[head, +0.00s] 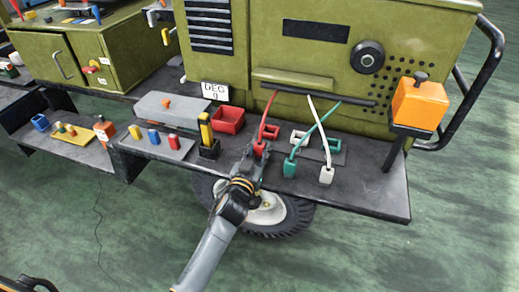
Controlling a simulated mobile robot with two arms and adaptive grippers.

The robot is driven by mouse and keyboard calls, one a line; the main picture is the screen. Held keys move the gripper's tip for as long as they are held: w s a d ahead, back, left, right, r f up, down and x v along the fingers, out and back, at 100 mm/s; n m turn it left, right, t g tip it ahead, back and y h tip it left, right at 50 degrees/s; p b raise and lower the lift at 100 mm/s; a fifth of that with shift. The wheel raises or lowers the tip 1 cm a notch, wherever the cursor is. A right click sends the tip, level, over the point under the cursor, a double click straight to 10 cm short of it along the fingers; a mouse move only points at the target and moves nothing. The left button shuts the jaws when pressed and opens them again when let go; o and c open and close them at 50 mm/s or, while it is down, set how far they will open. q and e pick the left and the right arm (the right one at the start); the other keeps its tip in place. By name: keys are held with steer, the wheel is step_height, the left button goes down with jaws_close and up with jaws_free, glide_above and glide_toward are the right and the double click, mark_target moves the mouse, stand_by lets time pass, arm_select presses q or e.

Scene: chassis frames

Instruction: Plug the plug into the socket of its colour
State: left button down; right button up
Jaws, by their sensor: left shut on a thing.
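A red plug (260,147) on a red cable (268,112) is at the tip of my left gripper (255,157), which is shut on it. The fingers partly hide the plug. Just behind it, on the dark shelf, are a red socket (271,131), a white socket (299,137) and a teal socket (333,145) in a row. I cannot tell whether the red plug touches the red socket. A teal plug (290,168) and a white plug (326,175) stand near the shelf's front edge, with cables running back to the green panel. My right gripper is not in view.
An orange box (419,104) stands on a post at right. A wheel (285,218) is below. The shelf's right front is clear.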

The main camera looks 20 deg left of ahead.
arm_select(q)
steer(key=shift+f, duration=0.2)
steer(key=c, duration=1)
jaws_free()
steer(key=shift+c, duration=0.2)
steer(key=shift+r, duration=0.1)
